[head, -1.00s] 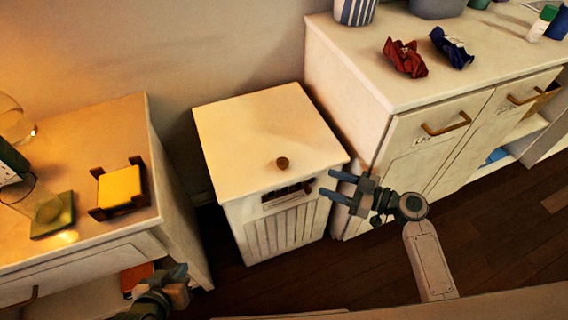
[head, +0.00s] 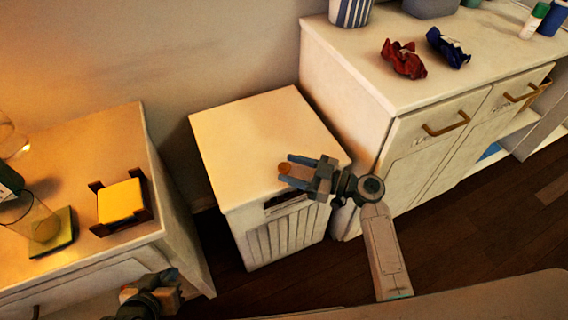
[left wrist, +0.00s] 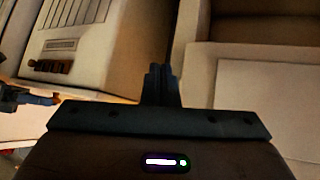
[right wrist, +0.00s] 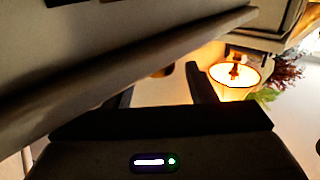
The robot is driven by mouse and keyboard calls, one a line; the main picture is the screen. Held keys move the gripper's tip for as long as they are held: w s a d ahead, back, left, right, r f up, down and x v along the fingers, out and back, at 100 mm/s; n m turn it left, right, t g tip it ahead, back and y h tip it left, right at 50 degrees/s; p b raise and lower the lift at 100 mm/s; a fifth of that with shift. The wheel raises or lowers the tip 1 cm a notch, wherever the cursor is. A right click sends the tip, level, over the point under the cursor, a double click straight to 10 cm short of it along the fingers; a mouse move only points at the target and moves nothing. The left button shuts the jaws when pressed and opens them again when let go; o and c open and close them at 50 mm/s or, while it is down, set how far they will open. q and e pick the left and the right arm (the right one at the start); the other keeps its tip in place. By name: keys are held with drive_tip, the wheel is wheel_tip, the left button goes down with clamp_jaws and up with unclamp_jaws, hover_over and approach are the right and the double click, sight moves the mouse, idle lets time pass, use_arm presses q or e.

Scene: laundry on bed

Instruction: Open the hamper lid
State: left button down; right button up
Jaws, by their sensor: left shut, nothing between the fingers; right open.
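The white hamper (head: 285,232) stands between two cabinets. Its flat lid (head: 250,130) is down, with a small round brown knob (head: 284,169) near the front edge. My right gripper (head: 291,169) is open at the knob, its fingers on either side of it in the head view; I cannot tell if they touch it. In the right wrist view a dark round shape, probably the knob (right wrist: 163,71), shows between the open fingers. My left gripper is low at the lower left of the head view, shut and empty in the left wrist view (left wrist: 160,85). The slatted hamper front also shows there (left wrist: 75,12).
A cabinet (head: 360,110) with red cloth (head: 404,59) and blue cloth (head: 448,47) stands close on the right. A nightstand (head: 85,150) with a yellow block (head: 120,200) in a holder stands on the left. A lit lamp (right wrist: 235,78) shows in the right wrist view.

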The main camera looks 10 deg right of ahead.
drive_tip(key=shift+x, duration=1.3)
clamp_jaws()
drive_tip(key=shift+r, duration=0.15)
